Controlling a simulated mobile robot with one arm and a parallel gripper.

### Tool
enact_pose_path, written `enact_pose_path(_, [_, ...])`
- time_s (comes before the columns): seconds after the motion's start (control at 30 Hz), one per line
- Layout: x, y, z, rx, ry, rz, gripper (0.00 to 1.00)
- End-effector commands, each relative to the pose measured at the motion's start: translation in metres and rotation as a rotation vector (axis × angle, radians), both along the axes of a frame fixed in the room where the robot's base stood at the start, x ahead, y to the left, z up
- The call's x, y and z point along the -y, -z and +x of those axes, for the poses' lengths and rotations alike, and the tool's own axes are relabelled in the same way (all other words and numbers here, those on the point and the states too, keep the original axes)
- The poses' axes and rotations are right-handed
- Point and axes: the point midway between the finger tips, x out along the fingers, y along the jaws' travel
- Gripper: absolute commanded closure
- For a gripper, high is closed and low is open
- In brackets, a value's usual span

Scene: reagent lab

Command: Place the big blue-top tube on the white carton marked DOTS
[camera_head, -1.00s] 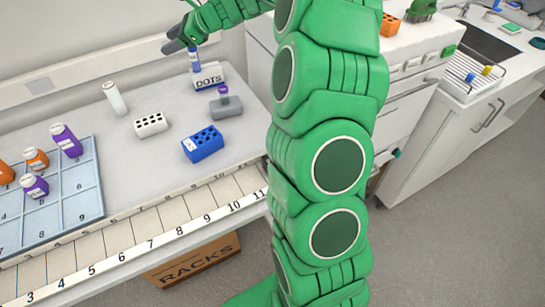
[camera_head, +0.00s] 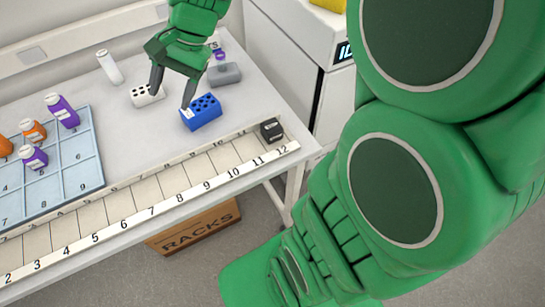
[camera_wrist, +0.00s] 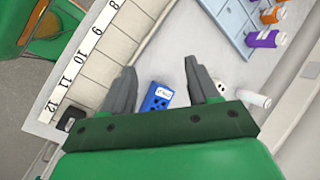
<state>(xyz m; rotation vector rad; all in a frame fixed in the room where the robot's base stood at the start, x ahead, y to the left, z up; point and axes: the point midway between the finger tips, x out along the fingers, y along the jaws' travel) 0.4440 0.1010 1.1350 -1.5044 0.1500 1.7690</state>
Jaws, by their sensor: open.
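My gripper (camera_head: 171,97) is open and empty, pointing down over the bench between the white rack and the blue rack. Its two grey fingers also show spread in the wrist view (camera_wrist: 160,75). The white carton marked DOTS (camera_head: 214,43) is mostly hidden behind my gripper in the head view; only its right edge and last letters show. The big blue-top tube is not visible in either current view.
The blue rack (camera_head: 206,112), white rack (camera_head: 147,96) and grey rack (camera_head: 224,74) stand near my gripper. A white tube (camera_head: 109,68) is behind left. A black block (camera_head: 271,131) sits by slot 12. Purple and orange bottles stand on the blue grid tray (camera_head: 87,177).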

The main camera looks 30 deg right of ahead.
Motion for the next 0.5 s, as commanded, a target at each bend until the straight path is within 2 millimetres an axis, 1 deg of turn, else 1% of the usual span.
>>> enact_pose_path(0.03, [0.003,0.002,-0.018,0.007,-0.049,-0.033,0.4])
enact_pose_path(0.1, [0.009,0.006,-0.04,0.019,-0.119,-0.079,0.4])
enact_pose_path(0.27, [0.027,0.015,-0.091,0.032,-0.275,-0.181,0.4])
enact_pose_path(0.5, [0.062,0.028,-0.164,0.029,-0.503,-0.321,0.4])
